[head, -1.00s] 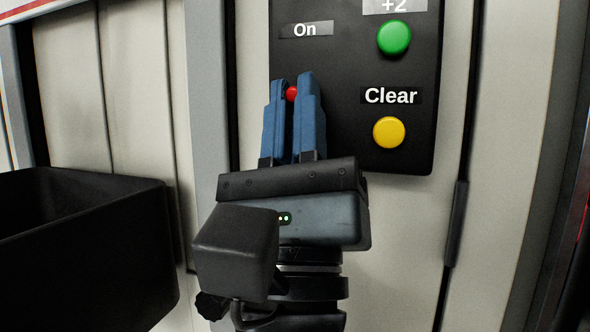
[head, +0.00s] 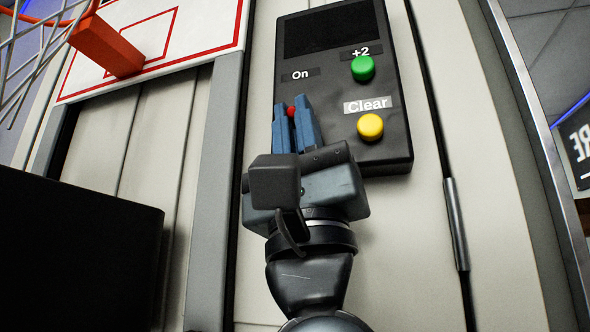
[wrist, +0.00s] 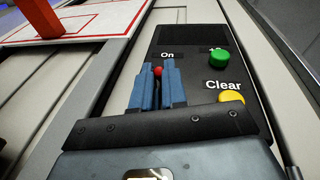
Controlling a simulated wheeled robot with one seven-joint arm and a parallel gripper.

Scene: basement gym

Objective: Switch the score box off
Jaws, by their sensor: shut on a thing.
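The score box (head: 393,150) is a black panel on the pale wall, with a dark blank screen (head: 335,30) at its top. A red-tipped switch (head: 291,111) sits below the "On" label (head: 300,75), near the box's left edge. My gripper (head: 292,104) has its blue fingers shut on this switch. The wrist view shows the red tip (wrist: 158,71) between the fingertips. The fingers hide the switch's lower part and any label under it.
A green "+2" button (head: 362,68) and a yellow "Clear" button (head: 370,127) lie just right of my fingers. A black bin-like box (head: 80,255) stands at lower left. A backboard with an orange hoop mount (head: 108,48) is at upper left.

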